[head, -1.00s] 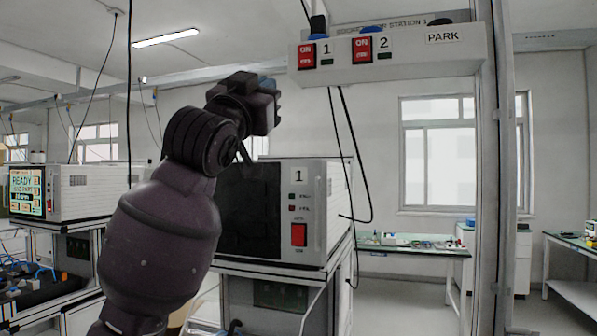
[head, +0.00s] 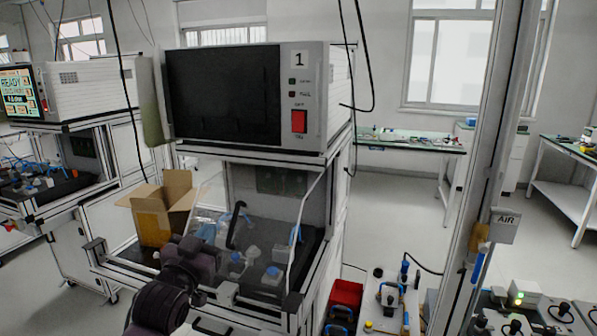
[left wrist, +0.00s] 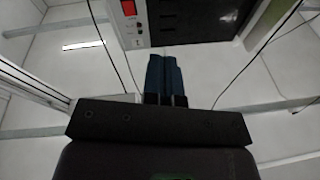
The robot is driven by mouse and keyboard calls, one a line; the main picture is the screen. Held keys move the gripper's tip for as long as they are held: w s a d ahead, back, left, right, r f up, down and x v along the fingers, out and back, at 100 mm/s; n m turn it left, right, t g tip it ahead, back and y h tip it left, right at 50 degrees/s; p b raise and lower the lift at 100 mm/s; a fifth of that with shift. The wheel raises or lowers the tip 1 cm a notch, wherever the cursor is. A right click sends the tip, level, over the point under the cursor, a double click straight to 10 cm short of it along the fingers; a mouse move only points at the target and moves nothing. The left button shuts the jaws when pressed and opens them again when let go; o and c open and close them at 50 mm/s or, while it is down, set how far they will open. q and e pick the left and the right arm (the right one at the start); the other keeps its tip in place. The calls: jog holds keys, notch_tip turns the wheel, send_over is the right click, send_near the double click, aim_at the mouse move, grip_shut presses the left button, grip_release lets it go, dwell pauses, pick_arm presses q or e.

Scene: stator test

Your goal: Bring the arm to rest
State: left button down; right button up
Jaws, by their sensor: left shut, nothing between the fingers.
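My left arm (head: 160,305) comes in at the bottom of the head view, left of centre. Its dark left gripper (head: 192,258) is in front of the lower shelf of station 1, and I cannot make out its fingertips there. In the left wrist view the two blue fingers (left wrist: 164,60) of the left gripper lie side by side, shut, with nothing between them. Beyond them the front of a tester with a red switch shows upside down. My right gripper is in neither view.
The station 1 tester (head: 225,95) stands on a framed bench with a cluttered lower shelf (head: 310,240). An open cardboard box (head: 152,225) is at left. A metal post (head: 492,150), a red bin (head: 345,293) and a white tray (head: 385,318) are at right. Open floor (head: 400,200) lies behind.

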pick_arm(q)
jog(key=s+a+f+n+g+y, duration=0.1)
jog(key=s+a+f, duration=0.1)
jog(key=s+f, duration=0.35)
jog(key=s+a+f+g+y, duration=0.1)
jog(key=s+a+f, duration=0.1)
jog(key=f, duration=0.6)
jog(key=s+a+f+n+g, duration=0.1)
jog(key=s+f+g, duration=0.1)
jog(key=s+f, duration=0.35)
jog(key=s+a+f+n+g+y, duration=0.1)
jog(key=s+a+f+g, duration=0.1)
jog(key=s+f, duration=0.6)
jog(key=s+a+f+g+y, duration=0.1)
jog(key=s+a+f+g, duration=0.1)
jog(key=s+f, duration=0.6)
jog(key=shift+s+a+f+n, duration=0.25)
jog(key=shift+s+n, duration=0.15)
jog(key=shift+s, duration=0.15)
